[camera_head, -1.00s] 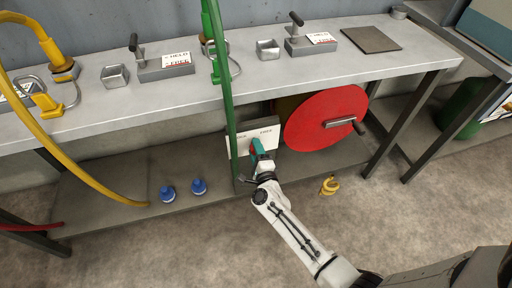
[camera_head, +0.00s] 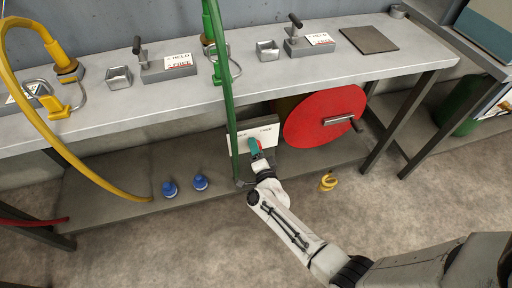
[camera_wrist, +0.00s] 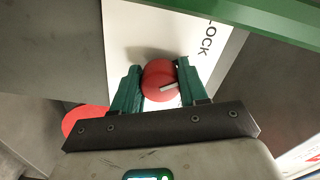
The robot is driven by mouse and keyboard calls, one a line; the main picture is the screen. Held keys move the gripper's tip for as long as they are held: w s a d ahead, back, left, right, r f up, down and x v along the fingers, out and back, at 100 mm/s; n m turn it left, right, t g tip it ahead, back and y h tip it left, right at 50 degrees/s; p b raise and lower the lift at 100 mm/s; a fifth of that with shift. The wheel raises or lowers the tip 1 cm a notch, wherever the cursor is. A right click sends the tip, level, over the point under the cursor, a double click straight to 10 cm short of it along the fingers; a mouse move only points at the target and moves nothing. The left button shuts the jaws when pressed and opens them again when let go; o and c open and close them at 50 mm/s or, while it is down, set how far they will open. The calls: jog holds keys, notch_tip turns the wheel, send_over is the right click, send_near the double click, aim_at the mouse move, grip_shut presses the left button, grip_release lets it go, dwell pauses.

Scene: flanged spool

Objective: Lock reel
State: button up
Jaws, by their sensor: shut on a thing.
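The red reel (camera_head: 324,116) with a metal crank (camera_head: 342,121) stands under the bench, to the right of a white panel (camera_head: 266,136) marked FREE. In the head view my gripper (camera_head: 254,148) is in front of the panel and hides the knob.
A green hose (camera_head: 230,110) hangs down just left of my gripper, close to the panel. A yellow object (camera_head: 328,181) lies on the floor at right. The bench top (camera_head: 215,95) is above.

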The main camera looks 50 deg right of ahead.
jog(key=shift+w+a, duration=0.15)
jog(key=shift+a, duration=0.1)
jog(key=o, duration=0.8)
jog(key=shift+a+f, duration=0.1)
jog(key=shift+o, duration=1.2)
jog(key=shift+d, duration=0.2)
jog(key=p+v, duration=0.2)
jog(key=v, duration=0.9)
jog(key=shift+w, duration=0.1)
